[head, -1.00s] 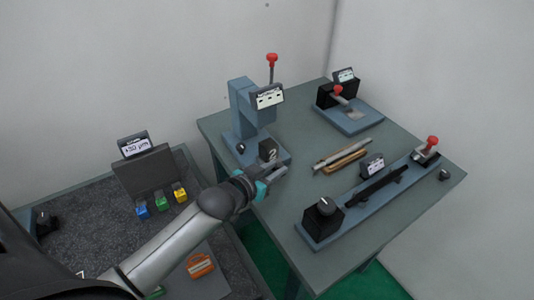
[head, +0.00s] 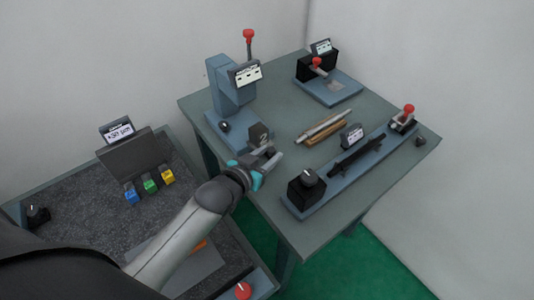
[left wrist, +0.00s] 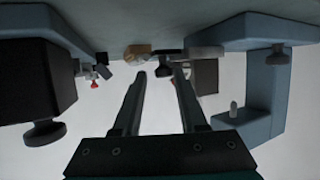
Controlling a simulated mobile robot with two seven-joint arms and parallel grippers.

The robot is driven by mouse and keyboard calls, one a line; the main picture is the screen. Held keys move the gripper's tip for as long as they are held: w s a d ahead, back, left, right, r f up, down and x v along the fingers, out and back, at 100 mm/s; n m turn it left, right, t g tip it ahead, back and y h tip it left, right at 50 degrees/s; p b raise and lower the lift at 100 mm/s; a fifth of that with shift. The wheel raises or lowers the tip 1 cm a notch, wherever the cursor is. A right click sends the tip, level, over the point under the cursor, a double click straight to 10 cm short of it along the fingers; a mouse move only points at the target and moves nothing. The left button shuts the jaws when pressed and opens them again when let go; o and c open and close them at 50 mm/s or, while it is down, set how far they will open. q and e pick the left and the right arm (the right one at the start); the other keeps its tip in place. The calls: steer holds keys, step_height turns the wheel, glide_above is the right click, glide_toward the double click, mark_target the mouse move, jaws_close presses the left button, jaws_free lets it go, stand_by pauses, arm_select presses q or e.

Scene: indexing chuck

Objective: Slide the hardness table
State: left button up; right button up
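The hardness tester (head: 229,97), a blue-grey frame with a red-topped lever and a small display, stands at the left corner of the grey table. A dark block (head: 258,132) sits low at the front of its base; I cannot tell whether this block is the sliding table. My left gripper (head: 270,158) is just in front of the block, with its fingers partly overlapping it in the head view. The tester (left wrist: 262,115) shows inverted at the right there. My right gripper is not in view.
A long blue rail fixture (head: 345,175) with a dark knob box lies to the right of my gripper. Light rods (head: 325,128) lie mid-table. Another lever device (head: 328,78) stands at the back. A lower bench (head: 75,210) with coloured blocks is at the left.

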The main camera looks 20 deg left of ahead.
arm_select(q)
steer(key=shift+p+v, duration=0.6)
steer(key=shift+v, duration=3.15)
